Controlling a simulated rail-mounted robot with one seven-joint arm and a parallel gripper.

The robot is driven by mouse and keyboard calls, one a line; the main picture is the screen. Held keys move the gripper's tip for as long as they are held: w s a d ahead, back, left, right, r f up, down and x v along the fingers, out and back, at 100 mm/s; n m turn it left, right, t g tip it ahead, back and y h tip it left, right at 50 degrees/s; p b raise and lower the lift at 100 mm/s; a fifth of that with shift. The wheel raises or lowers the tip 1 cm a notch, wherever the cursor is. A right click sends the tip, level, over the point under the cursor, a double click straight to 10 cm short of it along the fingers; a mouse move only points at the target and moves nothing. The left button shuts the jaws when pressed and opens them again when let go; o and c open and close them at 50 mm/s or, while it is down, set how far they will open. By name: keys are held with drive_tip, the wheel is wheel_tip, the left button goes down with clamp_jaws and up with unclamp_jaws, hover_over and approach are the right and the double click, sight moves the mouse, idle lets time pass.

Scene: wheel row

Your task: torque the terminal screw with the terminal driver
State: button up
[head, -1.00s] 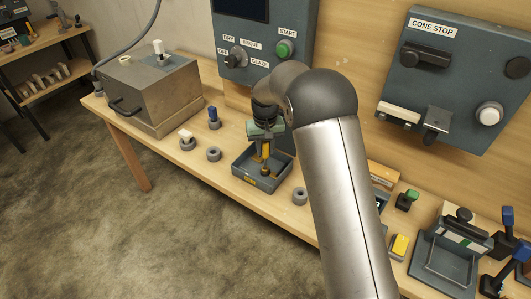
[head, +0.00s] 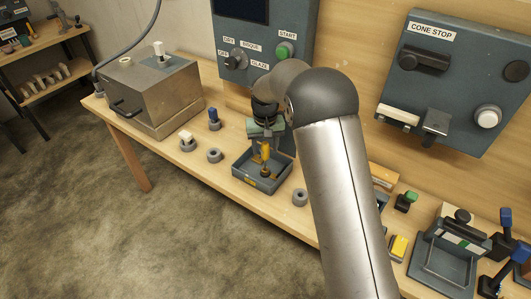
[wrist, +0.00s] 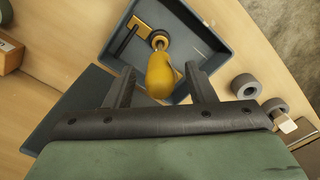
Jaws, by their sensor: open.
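The terminal driver, with a yellow handle (wrist: 160,76), stands roughly upright in the blue-grey tray (head: 243,178). My gripper (wrist: 160,70) is open, with one finger on each side of the handle and visible gaps between. In the head view the driver (head: 265,153) shows below my gripper, whose fingers are hard to make out there.
Grey rings (head: 300,197) lie on the bench on both sides of the tray; one holds a pale block (head: 186,138). A blue-topped part (head: 213,119) stands behind them. A control panel (head: 262,50) rises behind the tray. A metal box (head: 155,95) stands at the left.

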drive_tip(key=shift+r+p, duration=1.35)
drive_tip(key=shift+r, duration=1.45)
drive_tip(key=shift+s+d+r, duration=0.1)
drive_tip(key=shift+d+r, duration=0.1)
drive_tip(key=s+d+r+m, duration=0.1)
drive_tip(key=s+d+r, duration=0.45)
drive_tip(key=s, duration=0.25)
drive_tip(key=s+d+r, duration=0.5)
drive_tip(key=s+d, duration=0.1)
drive_tip(key=s, duration=0.2)
drive_tip(key=s+d, duration=0.2)
drive_tip(key=s, duration=0.7)
drive_tip(key=s+d+f+m+t, duration=0.1)
drive_tip(key=s+d, duration=0.2)
drive_tip(key=s, duration=0.7)
drive_tip(key=shift+d+f+m, duration=0.3)
drive_tip(key=shift+d, duration=0.05)
